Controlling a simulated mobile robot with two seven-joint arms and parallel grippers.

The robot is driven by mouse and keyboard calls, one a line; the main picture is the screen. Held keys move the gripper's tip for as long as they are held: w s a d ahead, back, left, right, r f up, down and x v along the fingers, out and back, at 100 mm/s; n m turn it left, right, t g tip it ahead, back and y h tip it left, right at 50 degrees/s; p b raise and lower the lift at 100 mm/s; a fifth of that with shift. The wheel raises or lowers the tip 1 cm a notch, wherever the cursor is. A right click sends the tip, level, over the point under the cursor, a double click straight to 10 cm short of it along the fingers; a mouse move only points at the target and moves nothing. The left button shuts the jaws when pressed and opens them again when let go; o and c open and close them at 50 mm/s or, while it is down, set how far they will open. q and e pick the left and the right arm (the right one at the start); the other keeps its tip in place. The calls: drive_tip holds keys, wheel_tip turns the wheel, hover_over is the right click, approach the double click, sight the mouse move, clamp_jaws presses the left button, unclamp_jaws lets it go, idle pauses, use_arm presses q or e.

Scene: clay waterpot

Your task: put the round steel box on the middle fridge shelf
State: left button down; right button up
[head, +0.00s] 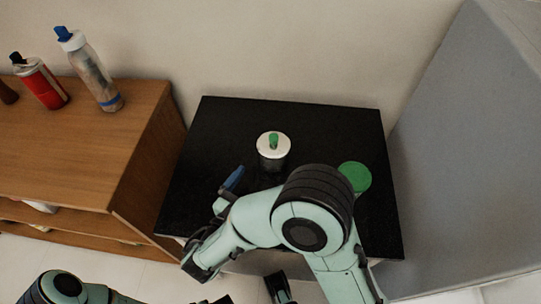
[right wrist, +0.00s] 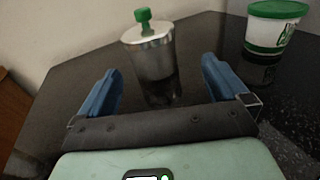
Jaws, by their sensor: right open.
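The round steel box (head: 273,155), a shiny cylinder with a pale lid and green knob, stands upright on the black table top (head: 345,118). In the right wrist view the steel box (right wrist: 152,62) stands ahead, in the gap between my fingers. My right gripper (right wrist: 162,85) is open and empty, its two blue fingers apart and short of the box. In the head view the right gripper (head: 236,178) is left of and in front of the box, partly hidden by my arm. My left arm is at the bottom left; its jaw state is unclear. No fridge shelf can be made out.
A white tub with a green lid (head: 355,176) stands right of the box, beside my right arm. A wooden shelf unit (head: 90,150) at left bears a red can (head: 42,85) and a clear bottle (head: 95,78). A large grey panel (head: 460,150) bounds the right side.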

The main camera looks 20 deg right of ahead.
sight(266, 161)
drive_tip(key=shift+w+a+f+n+t, duration=0.1)
drive_tip(key=shift+a+f+n+t, duration=0.25)
drive_tip(key=shift+t, duration=0.35)
drive_tip(key=shift+w+r, duration=0.1)
drive_tip(key=shift+w, duration=0.05)
drive_tip(key=b+x, duration=0.1)
drive_tip(key=x, duration=0.6)
drive_tip(key=shift+w+d+r, duration=0.1)
drive_tip(key=shift+w, duration=0.05)
drive_tip(key=shift+b+x, duration=0.5)
drive_tip(key=shift+x, duration=2.3)
use_arm(q)
drive_tip(key=shift+t, duration=0.5)
drive_tip(key=w+f, duration=0.1)
drive_tip(key=w+a+f, duration=0.1)
drive_tip(key=w+f, duration=0.1)
drive_tip(key=shift+w+a, duration=0.1)
drive_tip(key=shift+a, duration=0.05)
use_arm(e)
drive_tip(key=shift+n+t, duration=0.25)
drive_tip(key=shift+t, duration=0.05)
drive_tip(key=shift+c, duration=0.3)
drive_tip(key=c, duration=0.9)
